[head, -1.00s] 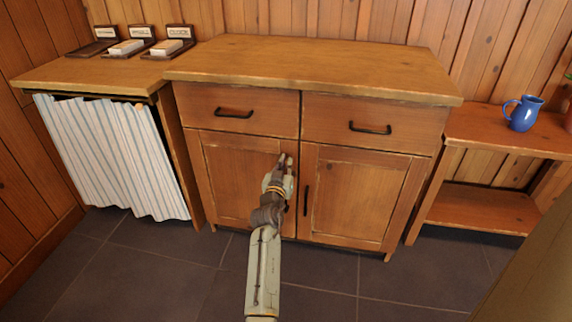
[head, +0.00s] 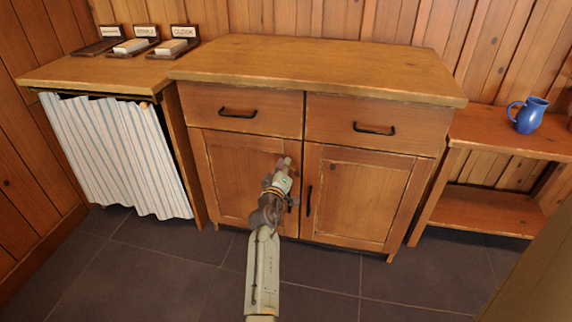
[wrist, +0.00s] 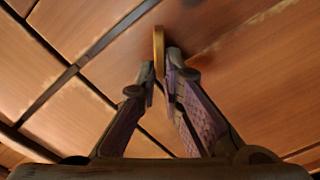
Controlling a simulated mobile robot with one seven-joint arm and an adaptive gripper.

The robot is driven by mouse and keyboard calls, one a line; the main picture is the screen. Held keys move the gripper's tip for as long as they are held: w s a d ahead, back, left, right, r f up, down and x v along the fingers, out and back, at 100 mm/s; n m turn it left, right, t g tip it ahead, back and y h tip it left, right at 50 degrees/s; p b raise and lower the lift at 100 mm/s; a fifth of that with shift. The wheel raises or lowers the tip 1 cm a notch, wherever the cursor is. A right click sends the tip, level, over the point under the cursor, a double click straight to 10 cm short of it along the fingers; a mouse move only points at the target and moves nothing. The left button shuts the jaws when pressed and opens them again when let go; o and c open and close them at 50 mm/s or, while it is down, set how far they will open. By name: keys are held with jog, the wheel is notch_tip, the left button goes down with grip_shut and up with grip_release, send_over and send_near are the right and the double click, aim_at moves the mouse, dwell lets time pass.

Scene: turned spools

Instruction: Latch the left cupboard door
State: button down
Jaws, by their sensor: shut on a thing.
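The left cupboard door (head: 232,180) is a wooden panel door under the left drawer, and it looks flush with the cupboard front. My gripper (head: 284,163) is at its upper right, near the gap between the two doors. In the wrist view my gripper (wrist: 158,80) is shut on a thin brass-coloured piece, which looks like the latch (wrist: 158,42), seen nearly edge-on against the wood. The latch is hidden by my fingers in the head view. My arm mostly covers the left door's dark handle.
The right door (head: 355,195) is shut, with a dark upright handle (head: 308,200). Two drawers with dark pulls (head: 238,114) sit above, closed. A striped curtain (head: 120,155) hangs at the left. A blue jug (head: 528,115) stands on the right shelf.

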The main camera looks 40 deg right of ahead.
jog(key=shift+w+f+n+p, duration=0.1)
jog(key=shift+f+n+p, duration=0.1)
jog(key=shift+n, duration=1)
jog(key=shift+s+f+n+p, duration=0.1)
jog(key=shift+f+n+p, duration=0.05)
jog(key=shift+n, duration=1.05)
jog(key=shift+w+f+n+p, duration=0.1)
jog(key=shift+f+n+p, duration=0.1)
jog(key=shift+n, duration=1)
jog(key=c, duration=1.7)
grip_release()
jog(key=shift+a, duration=0.1)
